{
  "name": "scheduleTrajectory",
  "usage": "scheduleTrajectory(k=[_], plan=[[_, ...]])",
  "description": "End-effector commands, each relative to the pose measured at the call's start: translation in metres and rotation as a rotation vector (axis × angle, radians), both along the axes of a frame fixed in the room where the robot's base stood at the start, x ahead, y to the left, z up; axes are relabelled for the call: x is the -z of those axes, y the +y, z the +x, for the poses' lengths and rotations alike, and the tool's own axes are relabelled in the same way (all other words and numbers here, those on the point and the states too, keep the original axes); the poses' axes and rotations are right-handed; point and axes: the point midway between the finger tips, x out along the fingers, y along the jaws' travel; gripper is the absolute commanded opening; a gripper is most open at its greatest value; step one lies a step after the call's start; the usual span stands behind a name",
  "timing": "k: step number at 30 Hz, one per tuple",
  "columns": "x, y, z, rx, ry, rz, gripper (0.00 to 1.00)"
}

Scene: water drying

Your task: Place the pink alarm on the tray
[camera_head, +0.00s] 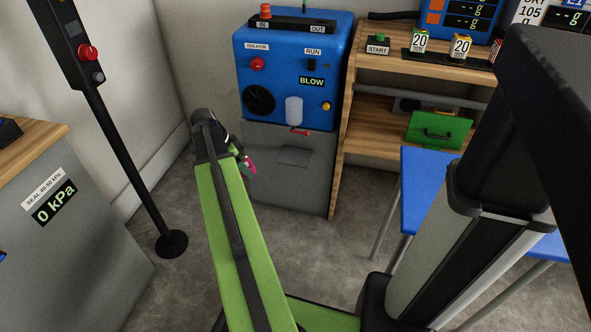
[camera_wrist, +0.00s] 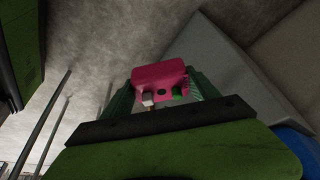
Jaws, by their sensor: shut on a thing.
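The pink alarm (camera_wrist: 160,75) is a small block with dark openings on its near side, in the middle of the wrist view. My gripper (camera_wrist: 163,92) is shut on it, with a dark green finger on each side. In the head view, the pink alarm (camera_head: 250,165) shows just past the end of my green arm. My gripper (camera_head: 244,158) is mostly hidden there behind the arm's end. It is in front of the grey cabinet below the blue machine. I cannot clearly identify a tray in either view.
The blue machine (camera_head: 292,75) stands on the grey cabinet (camera_head: 290,165). To its right, a wooden shelf (camera_head: 385,108) holds a green case (camera_head: 440,130). A blue table (camera_head: 425,195) is at right, partly behind my column. A black pole (camera_head: 125,150) stands left. Floor between is clear.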

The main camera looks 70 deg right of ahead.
Motion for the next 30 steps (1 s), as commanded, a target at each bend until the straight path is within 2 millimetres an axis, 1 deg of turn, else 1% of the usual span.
scheduleTrajectory(k=[1, 4, 7, 15, 19, 22, 28, 30], plan=[[0.002, 0.001, 0.003, -0.003, 0.001, -0.001, 0.22], [0.0, 0.0, 0.002, -0.003, 0.001, -0.001, 0.22], [0.0, -0.011, -0.008, -0.001, 0.0, -0.001, 0.22], [0.0, -0.073, -0.062, 0.001, 0.0, -0.001, 0.22], [0.0, -0.095, -0.082, -0.002, 0.001, -0.001, 0.22], [0.0, -0.104, -0.089, -0.004, -0.001, 0.0, 0.22], [0.0, -0.108, -0.094, -0.004, 0.0, 0.0, 0.22], [0.0, -0.115, -0.1, -0.003, 0.0, 0.0, 0.22]])
